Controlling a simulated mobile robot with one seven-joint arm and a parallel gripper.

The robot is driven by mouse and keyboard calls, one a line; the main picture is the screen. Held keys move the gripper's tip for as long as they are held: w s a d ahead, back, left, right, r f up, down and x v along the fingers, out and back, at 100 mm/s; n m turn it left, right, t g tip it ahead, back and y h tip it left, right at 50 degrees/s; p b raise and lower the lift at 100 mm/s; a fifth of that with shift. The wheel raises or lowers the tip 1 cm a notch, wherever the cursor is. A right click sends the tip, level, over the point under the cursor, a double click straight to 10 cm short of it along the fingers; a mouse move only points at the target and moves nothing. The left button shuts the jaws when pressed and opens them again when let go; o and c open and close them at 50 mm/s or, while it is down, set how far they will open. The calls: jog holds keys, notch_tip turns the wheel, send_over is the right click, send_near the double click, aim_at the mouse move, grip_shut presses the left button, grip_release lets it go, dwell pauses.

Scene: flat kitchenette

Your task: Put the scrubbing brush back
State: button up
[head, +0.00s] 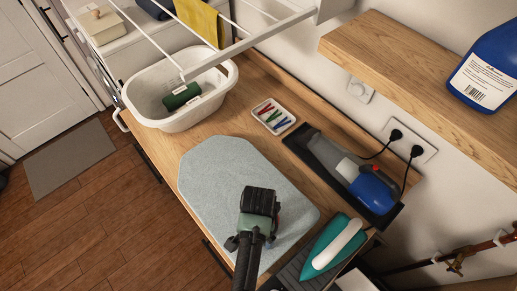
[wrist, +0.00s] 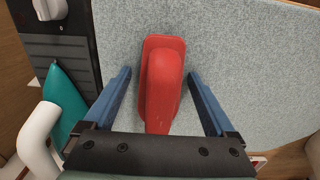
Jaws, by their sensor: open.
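A red object with a raised, rounded grip, seemingly the scrubbing brush (wrist: 163,85), lies on the grey pad (wrist: 235,55) in the wrist view. My gripper (wrist: 159,76) is open, with one blue finger on each side of the brush and a gap visible on both sides. In the head view my gripper (head: 259,205) is over the pad (head: 215,175) and hides the brush. I cannot tell how high the fingertips are above the pad.
A white tub (head: 150,108) with a dark green roll (head: 181,96) stands at the counter's left. A small tray of coloured pegs (head: 273,116), a blue-and-grey handheld appliance (head: 372,188) and a teal iron (head: 332,248) surround the pad. A drying rack (head: 265,40) and wooden shelf (head: 420,85) overhang the counter.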

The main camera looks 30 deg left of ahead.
jog(key=shift+r, duration=0.1)
notch_tip(320, 180, up, 12)
jog(key=shift+r+b, duration=0.1)
jog(key=shift+b, duration=0.3)
jog(key=shift+w, duration=0.1)
